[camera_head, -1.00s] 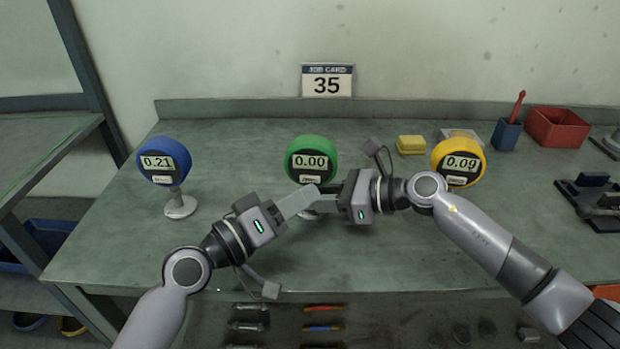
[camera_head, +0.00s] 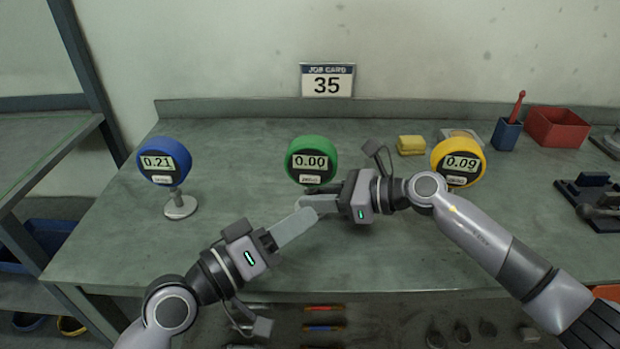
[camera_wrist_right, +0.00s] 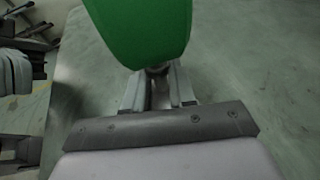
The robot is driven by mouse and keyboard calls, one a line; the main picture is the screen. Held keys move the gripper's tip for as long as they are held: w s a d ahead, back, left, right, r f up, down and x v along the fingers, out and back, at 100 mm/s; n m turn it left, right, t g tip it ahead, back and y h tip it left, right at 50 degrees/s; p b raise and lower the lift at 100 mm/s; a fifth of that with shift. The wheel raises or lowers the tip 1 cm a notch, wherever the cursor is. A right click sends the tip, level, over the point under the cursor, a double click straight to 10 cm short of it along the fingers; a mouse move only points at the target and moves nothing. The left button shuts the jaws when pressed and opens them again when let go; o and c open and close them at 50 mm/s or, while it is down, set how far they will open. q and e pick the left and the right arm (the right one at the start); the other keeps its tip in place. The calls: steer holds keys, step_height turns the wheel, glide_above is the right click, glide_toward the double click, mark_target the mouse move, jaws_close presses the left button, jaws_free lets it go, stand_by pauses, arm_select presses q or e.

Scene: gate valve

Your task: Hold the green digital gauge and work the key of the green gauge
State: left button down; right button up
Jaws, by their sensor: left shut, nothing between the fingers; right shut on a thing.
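The green digital gauge (camera_head: 311,159) stands upright at the middle of the bench and reads 0.00. A light key (camera_head: 311,179) shows on its lower face. My right gripper (camera_head: 315,203) is shut on the gauge's stem just below the green body. The right wrist view also shows the green body (camera_wrist_right: 140,30) above the fingers, with the stem (camera_wrist_right: 158,75) between them. My left gripper (camera_head: 306,219) is shut and empty, with its tips in front of and below the gauge, near the right fingers and apart from the key. The gauge's base is mostly hidden.
A blue gauge (camera_head: 164,161) reading 0.21 stands at left; a yellow gauge (camera_head: 458,161) reading 0.09 stands at right behind my right arm. A card reading 35 (camera_head: 327,80) is on the wall. A yellow sponge (camera_head: 411,145) and red bin (camera_head: 557,127) sit at the back.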

stand_by(0.4)
steer(key=o, duration=0.9)
